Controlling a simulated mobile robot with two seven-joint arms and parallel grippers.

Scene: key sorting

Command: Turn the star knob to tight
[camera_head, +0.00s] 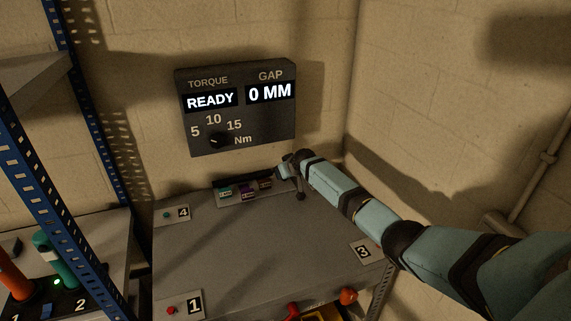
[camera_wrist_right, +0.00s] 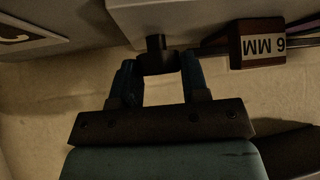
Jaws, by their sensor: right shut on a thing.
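A dark knob (camera_wrist_right: 157,61) sits between the two blue fingers of my right gripper (camera_wrist_right: 158,68) in the right wrist view, at the edge of the grey bench. The fingers are shut on its sides. I cannot make out a star outline or how far it is turned. In the head view my right gripper (camera_head: 285,171) is at the bench's back right corner, and the knob cannot be told apart there. My left gripper is not in view.
The grey bench top (camera_head: 250,240) is mostly clear, with number plates at its corners. The wall panel (camera_head: 240,110) reads READY and 0 MM. A blue rack post (camera_head: 80,150) stands left.

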